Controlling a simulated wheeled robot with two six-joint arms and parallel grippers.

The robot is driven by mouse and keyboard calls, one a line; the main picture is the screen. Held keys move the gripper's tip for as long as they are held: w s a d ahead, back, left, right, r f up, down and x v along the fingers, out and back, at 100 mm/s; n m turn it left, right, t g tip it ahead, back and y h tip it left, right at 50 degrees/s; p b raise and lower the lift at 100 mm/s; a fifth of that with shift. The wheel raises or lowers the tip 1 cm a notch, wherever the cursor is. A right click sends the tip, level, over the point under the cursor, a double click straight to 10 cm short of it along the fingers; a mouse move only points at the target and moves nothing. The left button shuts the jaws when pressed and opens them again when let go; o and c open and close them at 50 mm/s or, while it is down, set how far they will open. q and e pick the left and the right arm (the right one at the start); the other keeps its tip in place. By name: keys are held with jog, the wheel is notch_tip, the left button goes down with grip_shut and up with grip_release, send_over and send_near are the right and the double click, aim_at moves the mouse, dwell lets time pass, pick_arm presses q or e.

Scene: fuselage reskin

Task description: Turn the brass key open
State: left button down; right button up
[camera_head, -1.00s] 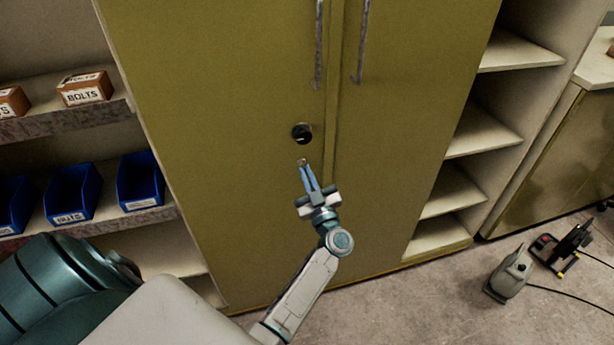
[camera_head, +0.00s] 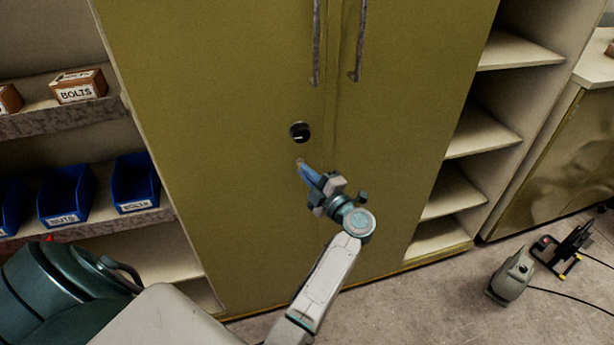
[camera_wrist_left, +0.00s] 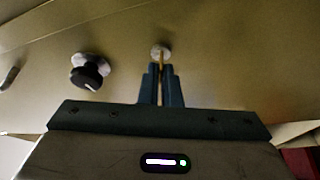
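The brass key (camera_wrist_left: 161,66) shows as a thin brass strip at a round pale lock plate (camera_wrist_left: 160,51) in the left wrist view. In the head view the lock plate (camera_head: 299,162) is a small spot on the olive cabinet's left door, below a black knob (camera_head: 300,132). The knob also shows in the left wrist view (camera_wrist_left: 89,74), left of the key. My left gripper (camera_head: 302,167) has its blue fingers at the lock, closed on both sides of the key (camera_wrist_left: 161,84). The fingers hide much of the key. My right gripper is not in view.
Two long vertical handles (camera_head: 316,45) (camera_head: 360,45) hang above the knob. Shelves with blue bins (camera_head: 135,183) and a bolts box (camera_head: 78,86) stand at left. Empty shelves (camera_head: 480,130) stand at right. A grey canister (camera_head: 511,277) is on the floor.

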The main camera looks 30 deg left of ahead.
pick_arm(q)
jog(key=shift+n+g+h+b, duration=0.45)
jog(key=shift+n+h, duration=0.25)
jog(key=shift+n, duration=1.2)
jog(key=shift+r, duration=0.1)
jog(key=c, duration=1.6)
grip_release()
jog(key=shift+c, duration=0.2)
